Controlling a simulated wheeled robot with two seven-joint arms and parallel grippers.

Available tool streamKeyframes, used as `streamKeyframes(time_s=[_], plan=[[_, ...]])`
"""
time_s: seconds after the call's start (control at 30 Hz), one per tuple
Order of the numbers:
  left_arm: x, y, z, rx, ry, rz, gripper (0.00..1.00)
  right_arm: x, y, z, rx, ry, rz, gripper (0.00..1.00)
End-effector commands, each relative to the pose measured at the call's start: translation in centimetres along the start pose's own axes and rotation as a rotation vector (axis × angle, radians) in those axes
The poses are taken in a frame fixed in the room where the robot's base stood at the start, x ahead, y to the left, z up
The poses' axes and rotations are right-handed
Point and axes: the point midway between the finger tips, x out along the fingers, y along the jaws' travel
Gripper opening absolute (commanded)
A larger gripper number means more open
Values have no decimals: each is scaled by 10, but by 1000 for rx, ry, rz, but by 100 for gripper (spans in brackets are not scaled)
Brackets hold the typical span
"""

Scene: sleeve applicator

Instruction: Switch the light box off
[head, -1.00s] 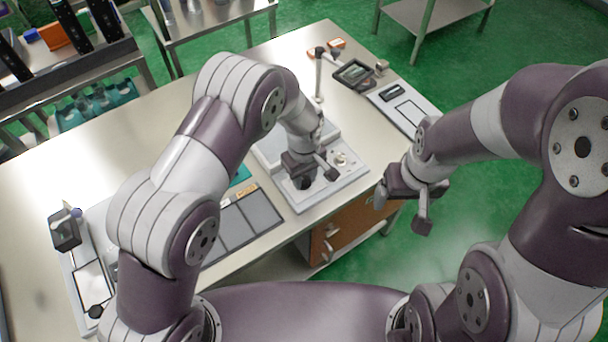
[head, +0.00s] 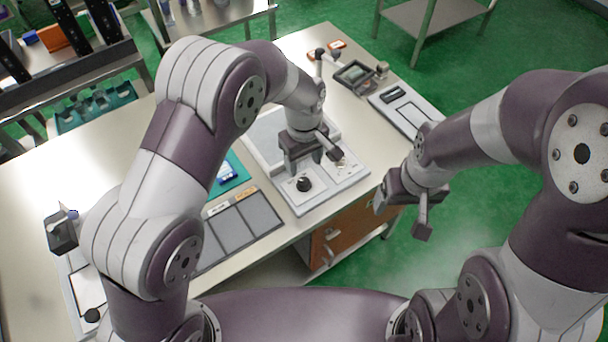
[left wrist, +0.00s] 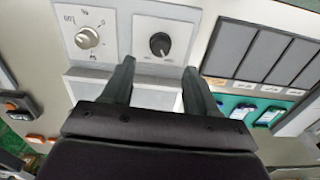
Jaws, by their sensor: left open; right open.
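The light box is a pale unit (head: 297,205) on the right part of the table, with a flat panel (head: 265,128) at its back. A black knob (head: 304,185) sits on its front left plate, and a light metal dial (head: 338,168) sits on the plate beside it. The left wrist view shows the black knob (left wrist: 159,43) and the dial with printed marks (left wrist: 87,38). My left gripper (head: 313,166) is open and empty over the box, its fingertips apart from the black knob. My right gripper (head: 401,218) is open and empty, off the table's right edge.
A grey sectioned tray (head: 240,228) and a teal mat with a blue item (head: 228,173) lie left of the box. A white board with a black-framed area (head: 405,108) and a dark device (head: 355,75) stand behind right. Orange items (head: 336,44) are at the far edge.

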Motion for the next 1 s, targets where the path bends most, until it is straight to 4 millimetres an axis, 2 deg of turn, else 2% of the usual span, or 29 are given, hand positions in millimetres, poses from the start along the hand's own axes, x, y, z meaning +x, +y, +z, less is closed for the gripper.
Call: streamKeyframes(time_s=[0.1,0.3,0.83,0.93,1.0], plan=[[-26,0,0,0,2,4,59,7,0,1,0,0,0,80],[-51,0,0,0,0,0,59,8,0,1,0,0,0,80],[-52,0,0,7,0,0,59,8,0,1,0,0,0,80],[-52,4,-3,105,13,19,59,8,0,1,0,0,0,80],[-39,-7,4,266,11,13,59,8,0,1,0,0,0,80]])
